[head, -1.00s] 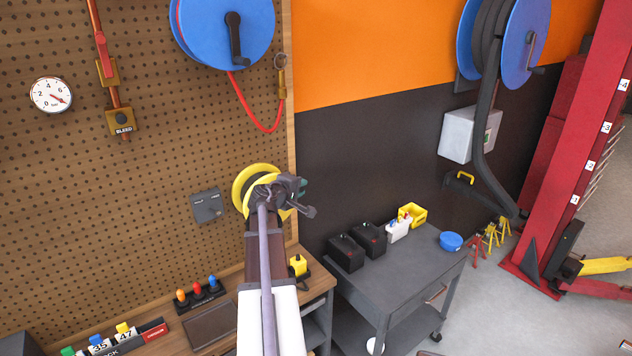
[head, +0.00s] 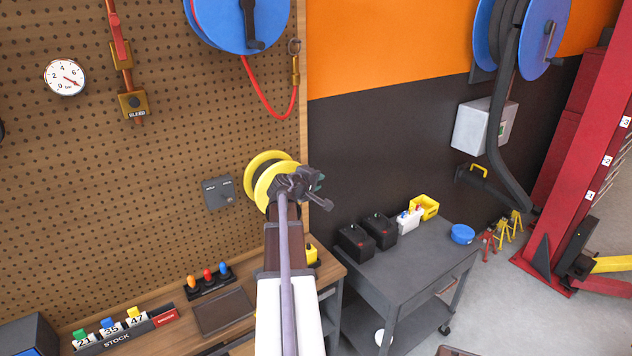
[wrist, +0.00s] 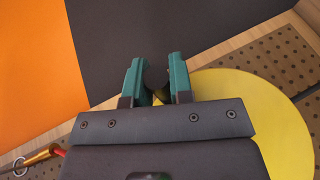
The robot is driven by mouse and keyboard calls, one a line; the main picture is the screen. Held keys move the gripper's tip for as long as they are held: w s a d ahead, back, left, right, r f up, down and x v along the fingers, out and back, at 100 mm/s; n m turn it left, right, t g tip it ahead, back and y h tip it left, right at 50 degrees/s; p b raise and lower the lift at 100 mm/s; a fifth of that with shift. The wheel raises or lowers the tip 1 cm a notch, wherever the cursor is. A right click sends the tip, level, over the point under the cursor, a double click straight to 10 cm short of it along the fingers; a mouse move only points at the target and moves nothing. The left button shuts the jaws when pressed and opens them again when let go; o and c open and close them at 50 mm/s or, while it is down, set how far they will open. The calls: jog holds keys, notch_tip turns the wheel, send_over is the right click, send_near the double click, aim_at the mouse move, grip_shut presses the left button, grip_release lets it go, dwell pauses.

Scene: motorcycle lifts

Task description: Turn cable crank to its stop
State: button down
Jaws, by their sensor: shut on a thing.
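The yellow cable reel (head: 256,166) is mounted on the pegboard, partly hidden behind my arm and wrist in the head view. Its flat yellow face (wrist: 260,115) fills the lower right of the wrist view. My gripper (head: 319,187) is in front of the reel's right side. In the wrist view, the teal fingers of my gripper (wrist: 155,75) are closed around a dark rounded piece, the crank's handle (wrist: 156,77). The rest of the crank is mostly hidden by my gripper, so its angle is hard to tell.
A small grey box (head: 218,193) is on the pegboard left of the reel. A blue reel (head: 225,22) with a red hose hangs above. A workbench (head: 160,338) is below, and a grey cart (head: 425,262) with black batteries stands to the right.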

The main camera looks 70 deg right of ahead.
jog(key=shift+a, duration=0.1)
jog(key=c, duration=1.2)
grip_release()
jog(key=shift+w+a, duration=0.1)
jog(key=shift+o, duration=0.9)
jog(key=p+v, duration=0.3)
jog(key=v, duration=0.7)
jog(key=shift+a+p, duration=0.3)
jog(key=shift+r, duration=0.1)
